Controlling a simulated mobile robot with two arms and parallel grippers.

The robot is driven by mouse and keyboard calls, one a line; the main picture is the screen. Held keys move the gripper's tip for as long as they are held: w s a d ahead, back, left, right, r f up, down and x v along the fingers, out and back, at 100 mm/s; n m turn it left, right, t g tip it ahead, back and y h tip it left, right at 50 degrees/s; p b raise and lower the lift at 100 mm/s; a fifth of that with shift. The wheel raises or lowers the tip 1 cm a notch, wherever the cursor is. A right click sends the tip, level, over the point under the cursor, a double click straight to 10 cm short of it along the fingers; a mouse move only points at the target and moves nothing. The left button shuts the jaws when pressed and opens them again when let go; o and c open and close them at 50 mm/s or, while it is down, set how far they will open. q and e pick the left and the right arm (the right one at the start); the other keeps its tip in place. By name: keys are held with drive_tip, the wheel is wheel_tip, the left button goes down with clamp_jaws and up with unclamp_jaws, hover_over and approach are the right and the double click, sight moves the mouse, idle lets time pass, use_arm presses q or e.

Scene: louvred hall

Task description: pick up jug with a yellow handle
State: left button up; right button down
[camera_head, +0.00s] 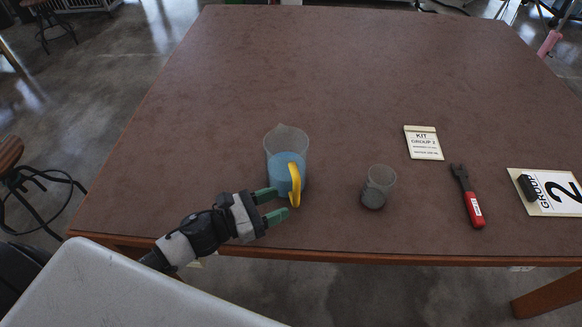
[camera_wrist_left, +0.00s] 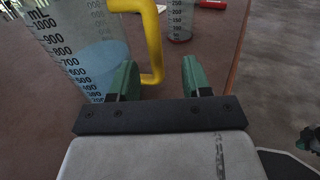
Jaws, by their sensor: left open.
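The clear jug (camera_head: 284,143) with blue liquid and a yellow handle (camera_head: 296,185) stands upright near the table's front edge. In the left wrist view the jug (camera_wrist_left: 85,45) fills the upper left with its black scale, and its handle (camera_wrist_left: 153,45) shows between the finger lines. My left gripper (camera_head: 281,204) is open and empty. Its green fingertips are just short of the handle, coming from the left and front; I cannot tell whether one touches it. A dark piece with a greenish tip at the left wrist view's right edge may be my right gripper (camera_wrist_left: 309,138), cut off.
A clear beaker (camera_head: 380,183) stands right of the jug and also shows in the left wrist view (camera_wrist_left: 180,18). A sign card (camera_head: 423,143), a red-handled tool (camera_head: 472,205) and a number board (camera_head: 560,200) lie farther right. The brown table (camera_head: 330,60) is bare behind the jug.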

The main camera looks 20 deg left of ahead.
use_arm(q)
drive_tip(key=x, duration=0.2)
drive_tip(key=shift+w+d, duration=0.25)
drive_tip(key=shift+w, duration=0.05)
drive_tip(key=x, duration=0.1)
drive_tip(key=p+x, duration=0.1)
drive_tip(key=x, duration=0.2)
drive_tip(key=shift+w+f+p, duration=0.3)
drive_tip(key=shift+w+p, duration=0.1)
drive_tip(key=shift+w+d+f, duration=0.1)
drive_tip(key=shift+w+d, duration=0.1)
clamp_jaws()
